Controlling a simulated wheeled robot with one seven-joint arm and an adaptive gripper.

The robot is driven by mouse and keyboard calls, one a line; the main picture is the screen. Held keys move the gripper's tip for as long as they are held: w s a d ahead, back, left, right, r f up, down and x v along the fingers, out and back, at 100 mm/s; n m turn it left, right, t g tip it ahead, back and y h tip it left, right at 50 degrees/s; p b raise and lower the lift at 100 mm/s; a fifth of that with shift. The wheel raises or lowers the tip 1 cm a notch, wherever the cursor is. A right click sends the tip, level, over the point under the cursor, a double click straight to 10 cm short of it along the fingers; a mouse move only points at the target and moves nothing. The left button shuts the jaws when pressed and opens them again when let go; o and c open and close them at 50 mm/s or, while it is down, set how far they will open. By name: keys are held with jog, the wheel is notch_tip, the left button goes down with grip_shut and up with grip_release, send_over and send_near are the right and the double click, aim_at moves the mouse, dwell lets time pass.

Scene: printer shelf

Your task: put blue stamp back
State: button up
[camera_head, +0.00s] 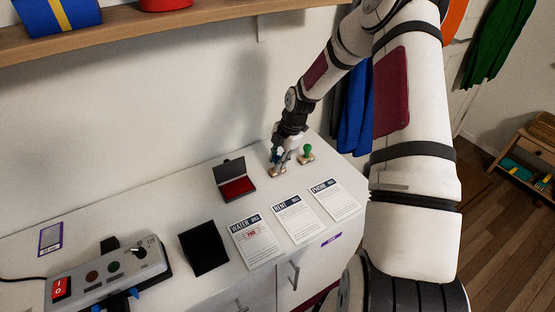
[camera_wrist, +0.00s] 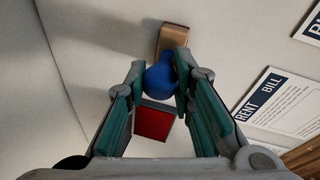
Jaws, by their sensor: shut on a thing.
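The blue stamp (camera_wrist: 160,82) shows its round blue handle between the two fingertips in the wrist view. My gripper (camera_wrist: 162,75) is shut on this handle; in the head view my gripper (camera_head: 284,152) is low over the back right of the white counter. A small wooden block (camera_head: 277,171) lies just below it, and a wooden block (camera_wrist: 173,38) also shows beyond the handle in the wrist view. I cannot tell whether the stamp touches it. The green stamp (camera_head: 307,150) stands upright on a wooden base just to the right.
An open red ink pad (camera_head: 237,187) lies left of my gripper. The water bill (camera_head: 254,243), rent bill (camera_head: 295,218) and phone bill (camera_head: 334,199) lie along the front. The wall is close behind.

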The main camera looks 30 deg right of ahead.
jog(key=shift+f, duration=0.2)
jog(key=o, duration=0.9)
jog(key=shift+r, duration=0.1)
jog(key=v, duration=1.2)
jog(key=s+a+r+m+h, duration=0.2)
jog(key=s+a+r+m, duration=0.3)
jog(key=r, duration=0.5)
jog(key=s+a+r+m+t, duration=0.1)
jog(key=s+a+r+m, duration=0.3)
jog(key=s, duration=0.4)
jog(key=s+a+r+m+t, duration=0.1)
jog(key=s+a+r+m, duration=0.3)
jog(key=s, duration=0.4)
jog(key=s+a+r+m+t, duration=0.1)
jog(key=s+a+r+m, duration=0.3)
jog(key=s+m, duration=0.3)
jog(key=shift+s+a+r, duration=0.15)
jog(key=shift+s+r, duration=0.05)
jog(key=shift+r, duration=0.25)
jog(key=shift+s+a+r, duration=0.15)
jog(key=shift+s+r, duration=0.05)
jog(key=shift+r, duration=0.2)
